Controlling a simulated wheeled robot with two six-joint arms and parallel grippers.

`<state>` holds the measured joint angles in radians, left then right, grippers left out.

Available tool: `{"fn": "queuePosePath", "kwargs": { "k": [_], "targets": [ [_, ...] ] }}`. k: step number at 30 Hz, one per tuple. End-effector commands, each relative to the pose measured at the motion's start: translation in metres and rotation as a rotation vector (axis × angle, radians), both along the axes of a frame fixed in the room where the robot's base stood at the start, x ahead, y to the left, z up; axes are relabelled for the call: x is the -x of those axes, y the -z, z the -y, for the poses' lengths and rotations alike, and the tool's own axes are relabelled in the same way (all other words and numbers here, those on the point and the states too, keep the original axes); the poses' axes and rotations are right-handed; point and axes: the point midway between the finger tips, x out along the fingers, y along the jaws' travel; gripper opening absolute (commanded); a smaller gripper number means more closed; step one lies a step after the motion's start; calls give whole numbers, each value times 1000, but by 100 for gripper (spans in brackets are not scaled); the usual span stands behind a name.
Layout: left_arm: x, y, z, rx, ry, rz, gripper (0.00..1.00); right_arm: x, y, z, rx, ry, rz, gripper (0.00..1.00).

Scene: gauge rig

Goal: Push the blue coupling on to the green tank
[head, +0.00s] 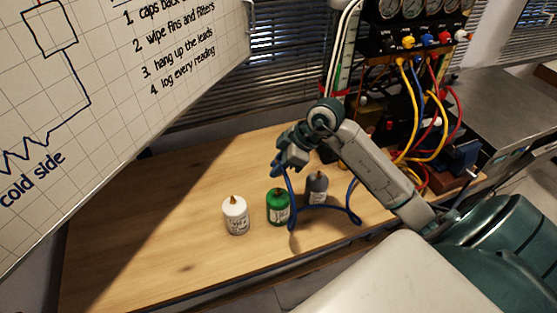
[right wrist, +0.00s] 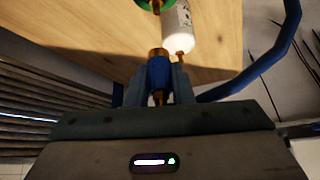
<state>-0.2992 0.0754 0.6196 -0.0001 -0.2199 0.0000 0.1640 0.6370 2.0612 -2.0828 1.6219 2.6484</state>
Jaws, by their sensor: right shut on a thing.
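The green tank (head: 278,207) stands upright on the wooden bench between a white tank (head: 235,215) and a grey tank (head: 317,190), its brass tip up. My right gripper (head: 282,163) is above and behind the green tank in the head view. In the right wrist view its fingers (right wrist: 161,88) are shut on the blue coupling (right wrist: 158,66), which has a brass end. The coupling looks apart from the green tank (right wrist: 143,4), which is cut off at the top edge of that view. My left gripper is not in view.
A blue hose (head: 330,208) loops over the bench around the grey tank. A gauge panel (head: 410,40) with yellow, red and blue hoses stands at the back right. A whiteboard (head: 110,90) fills the left. The bench (head: 150,240) is clear at its left.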

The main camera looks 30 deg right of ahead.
Motion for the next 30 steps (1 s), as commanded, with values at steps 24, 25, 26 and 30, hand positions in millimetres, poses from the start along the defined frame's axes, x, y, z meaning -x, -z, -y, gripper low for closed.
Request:
{"fn": "queuePosePath", "kwargs": {
  "k": [24,25,26,30],
  "targets": [
    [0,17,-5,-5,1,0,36,0,41,0,-1,1,0,0],
    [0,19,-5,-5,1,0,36,0,43,0,-2,0,0,0],
    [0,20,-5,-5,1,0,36,0,45,0,-1,-1,0,0],
    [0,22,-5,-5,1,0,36,0,51,0,0,0,0,0]
  ]
}}
